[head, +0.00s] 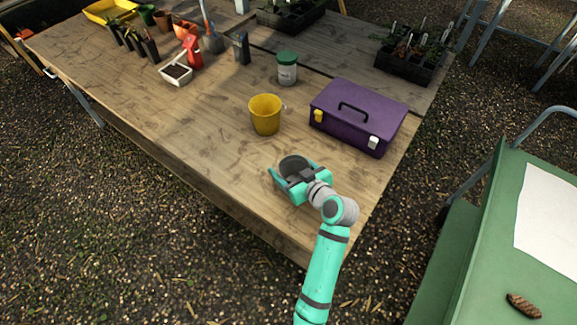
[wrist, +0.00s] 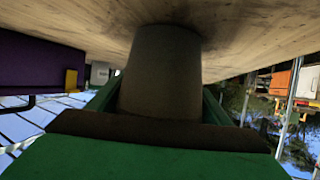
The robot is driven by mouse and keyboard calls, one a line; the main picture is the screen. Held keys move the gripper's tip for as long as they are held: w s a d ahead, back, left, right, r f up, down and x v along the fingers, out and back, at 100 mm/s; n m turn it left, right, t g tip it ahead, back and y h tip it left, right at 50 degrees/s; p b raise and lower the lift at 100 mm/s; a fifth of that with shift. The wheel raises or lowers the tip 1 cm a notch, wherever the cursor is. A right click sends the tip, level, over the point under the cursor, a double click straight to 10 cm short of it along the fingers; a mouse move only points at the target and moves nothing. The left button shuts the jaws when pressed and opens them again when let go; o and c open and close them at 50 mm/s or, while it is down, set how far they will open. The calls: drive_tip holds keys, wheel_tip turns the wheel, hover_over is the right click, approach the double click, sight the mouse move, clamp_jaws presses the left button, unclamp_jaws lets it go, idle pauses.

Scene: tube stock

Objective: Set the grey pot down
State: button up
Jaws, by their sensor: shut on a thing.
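The grey pot (head: 293,164) is between the fingers of my gripper (head: 292,178), near the front corner of the wooden table (head: 215,150). In the wrist view the grey pot (wrist: 165,75) fills the middle, between the green fingers. The view is upside down, with the table top (wrist: 250,30) along the upper edge. The pot's far end meets the wood there with a dark shadow around it, so it looks at or very close to the table top. I cannot tell whether it fully touches. My gripper is shut on the pot.
A yellow bucket (head: 265,114) stands just behind the pot. A purple toolbox (head: 357,116) is to the right, behind my gripper. A white jar with a green lid (head: 287,69) stands farther back. Bare wood lies left of the pot. A green table (head: 490,240) stands at the right.

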drive_tip(key=o, duration=1)
drive_tip(key=shift+f, duration=0.1)
drive_tip(key=shift+o, duration=0.2)
drive_tip(key=shift+d, duration=0.1)
drive_tip(key=v, duration=1.2)
